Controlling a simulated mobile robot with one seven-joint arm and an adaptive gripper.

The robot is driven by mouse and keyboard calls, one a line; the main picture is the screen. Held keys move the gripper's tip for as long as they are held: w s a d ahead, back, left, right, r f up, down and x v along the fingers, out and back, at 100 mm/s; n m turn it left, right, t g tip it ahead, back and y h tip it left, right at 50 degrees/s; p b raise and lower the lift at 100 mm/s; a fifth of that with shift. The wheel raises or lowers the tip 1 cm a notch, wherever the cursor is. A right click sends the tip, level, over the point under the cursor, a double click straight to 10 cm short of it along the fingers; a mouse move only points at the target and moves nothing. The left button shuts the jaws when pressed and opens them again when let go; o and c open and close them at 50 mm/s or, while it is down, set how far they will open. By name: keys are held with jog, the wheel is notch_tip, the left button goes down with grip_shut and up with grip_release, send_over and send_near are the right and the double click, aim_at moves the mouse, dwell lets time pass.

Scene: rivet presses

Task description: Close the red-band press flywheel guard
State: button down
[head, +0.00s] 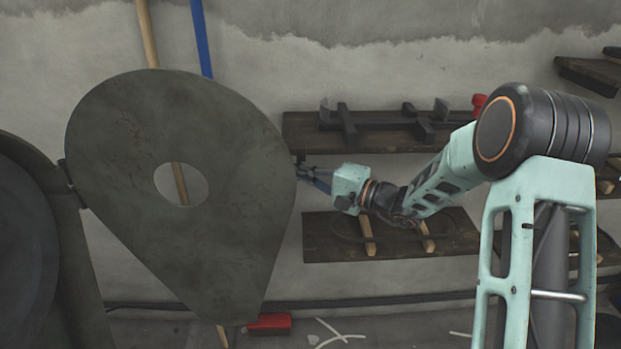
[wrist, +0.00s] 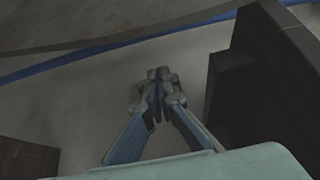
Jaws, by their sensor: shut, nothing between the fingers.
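The flywheel guard (head: 120,130) is a large grey teardrop-shaped plate with a round hole near its middle. It stands swung open on a hinge at its left edge, beside the dark press body (head: 75,270) at the far left. No red band shows on the press in view. My gripper (head: 302,172) is at the guard's right edge, its fingertips close to or partly behind that edge; I cannot tell if they touch. In the wrist view my gripper (wrist: 158,78) is shut and empty, with a grey surface (wrist: 90,22), probably the guard, across the top.
Wooden shelves are on the wall behind my arm; the upper shelf (head: 375,142) holds dark metal parts and the lower one (head: 320,240) has wooden pegs. A wooden pole (head: 147,35) and a blue pole (head: 202,40) stand behind the guard. A red object (head: 269,323) lies low down.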

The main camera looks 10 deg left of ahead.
aim_at(280, 178)
jog(key=shift+s+a+b, duration=0.2)
jog(key=shift+s+a, duration=0.4)
jog(key=shift+s, duration=0.2)
jog(key=shift+s+a+b, duration=0.2)
jog(key=shift+s+a, duration=0.4)
jog(key=shift+s, duration=0.2)
jog(key=shift+s, duration=0.1)
